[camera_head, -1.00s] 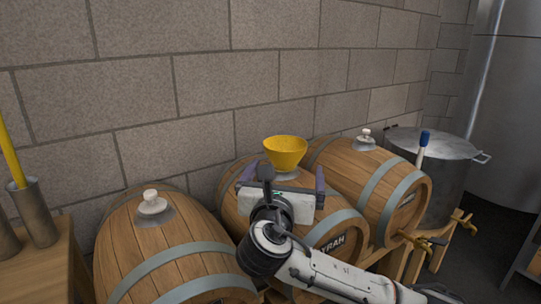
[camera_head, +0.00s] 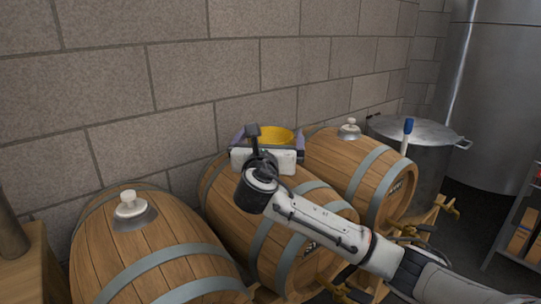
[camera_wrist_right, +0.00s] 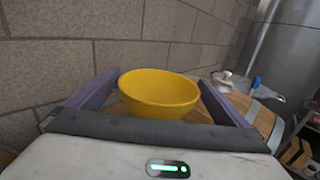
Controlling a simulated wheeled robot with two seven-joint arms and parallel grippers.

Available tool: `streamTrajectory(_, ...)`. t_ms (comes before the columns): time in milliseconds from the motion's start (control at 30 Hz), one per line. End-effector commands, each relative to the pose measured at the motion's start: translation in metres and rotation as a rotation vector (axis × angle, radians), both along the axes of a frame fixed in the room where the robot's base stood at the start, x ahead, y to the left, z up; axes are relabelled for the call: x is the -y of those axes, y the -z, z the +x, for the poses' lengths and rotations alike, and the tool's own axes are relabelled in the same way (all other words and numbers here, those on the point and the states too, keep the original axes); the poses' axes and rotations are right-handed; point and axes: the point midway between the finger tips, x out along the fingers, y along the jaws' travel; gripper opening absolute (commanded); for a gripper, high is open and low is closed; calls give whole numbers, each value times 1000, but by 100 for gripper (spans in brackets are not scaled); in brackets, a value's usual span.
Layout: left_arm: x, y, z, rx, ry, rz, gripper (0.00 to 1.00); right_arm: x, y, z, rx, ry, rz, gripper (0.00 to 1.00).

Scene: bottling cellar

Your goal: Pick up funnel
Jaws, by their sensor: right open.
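The yellow funnel (camera_head: 276,135) sits on top of the middle barrel (camera_head: 225,205). In the head view its lower part is hidden behind my right gripper (camera_head: 268,140). In the right wrist view the funnel's wide bowl (camera_wrist_right: 158,90) lies between the two purple fingers of my right gripper (camera_wrist_right: 160,98). The fingers are spread wide, with a gap to the bowl on the right and little or none visible on the left. I cannot tell whether either finger touches it. My left gripper is not in view.
A barrel with a white bung (camera_head: 130,206) lies at the left, another barrel (camera_head: 345,165) at the right. A steel pot (camera_head: 425,150) with a blue-tipped handle (camera_head: 408,126) stands behind the right one. A block wall (camera_head: 180,90) runs close behind the barrels.

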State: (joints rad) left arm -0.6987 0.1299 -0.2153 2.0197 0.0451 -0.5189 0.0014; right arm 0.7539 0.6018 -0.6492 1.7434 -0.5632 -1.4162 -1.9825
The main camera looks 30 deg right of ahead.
Motion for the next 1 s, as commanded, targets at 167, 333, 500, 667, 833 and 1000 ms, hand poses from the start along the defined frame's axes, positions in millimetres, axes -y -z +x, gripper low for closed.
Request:
streamTrajectory(167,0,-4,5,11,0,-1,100,3,0,4,1,-1,1,100)
streamTrajectory(333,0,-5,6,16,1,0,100,3,0,3,1,-1,1,90)
streamTrajectory(500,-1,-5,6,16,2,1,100,3,0,3,1,-1,1,66)
streamTrajectory(667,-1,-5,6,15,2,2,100,3,0,3,1,-1,1,65)
streamTrajectory(833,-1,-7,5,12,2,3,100,3,-13,3,3,-1,2,65)
streamTrajectory(1000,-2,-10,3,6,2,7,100,2,-48,3,6,-2,3,65)
